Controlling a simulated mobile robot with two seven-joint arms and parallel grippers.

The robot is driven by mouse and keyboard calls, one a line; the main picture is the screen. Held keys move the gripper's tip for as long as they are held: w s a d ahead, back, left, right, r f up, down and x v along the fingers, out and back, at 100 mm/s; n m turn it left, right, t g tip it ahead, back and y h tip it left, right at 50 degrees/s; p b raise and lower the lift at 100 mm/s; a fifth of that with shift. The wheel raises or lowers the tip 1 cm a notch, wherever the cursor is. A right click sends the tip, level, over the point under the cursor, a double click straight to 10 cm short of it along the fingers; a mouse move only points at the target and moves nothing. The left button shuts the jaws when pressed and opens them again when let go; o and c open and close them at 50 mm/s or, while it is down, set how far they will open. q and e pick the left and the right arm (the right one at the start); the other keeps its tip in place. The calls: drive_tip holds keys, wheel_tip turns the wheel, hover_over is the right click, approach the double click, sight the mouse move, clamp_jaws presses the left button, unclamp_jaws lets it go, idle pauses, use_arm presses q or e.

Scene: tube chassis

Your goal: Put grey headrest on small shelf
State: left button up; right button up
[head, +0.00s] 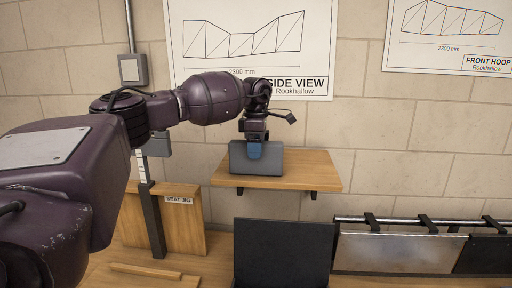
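The grey headrest (272,160) is a dark grey block in the middle of the head view. It is upright, over the left part of the small wooden shelf (315,172) on the wall. Its lower edge appears at the shelf's top; I cannot tell whether it rests there or hangs just above. My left gripper (255,149) comes down from above and is shut on the headrest. One blue finger shows on its near face; the other finger is hidden behind it. My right gripper is not in view.
The shelf's right part is bare. Below stand a black panel (283,252), a "SEAT JIG" wooden board (184,222) with a dark upright, and a rail (410,222) with hanging panels. Wooden strips (150,273) lie at the lower left. A grey wall box (132,70) hangs at the upper left.

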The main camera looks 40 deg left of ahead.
use_arm(q)
drive_tip(key=shift+o, duration=0.3)
drive_tip(key=shift+r, duration=0.1)
wheel_tip(320, 180, up, 11)
drive_tip(key=shift+r+b, duration=0.1)
drive_tip(key=shift+b, duration=0.45)
drive_tip(key=shift+r, duration=0.5)
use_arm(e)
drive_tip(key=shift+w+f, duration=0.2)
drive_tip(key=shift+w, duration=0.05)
use_arm(q)
drive_tip(key=shift+f, duration=0.1)
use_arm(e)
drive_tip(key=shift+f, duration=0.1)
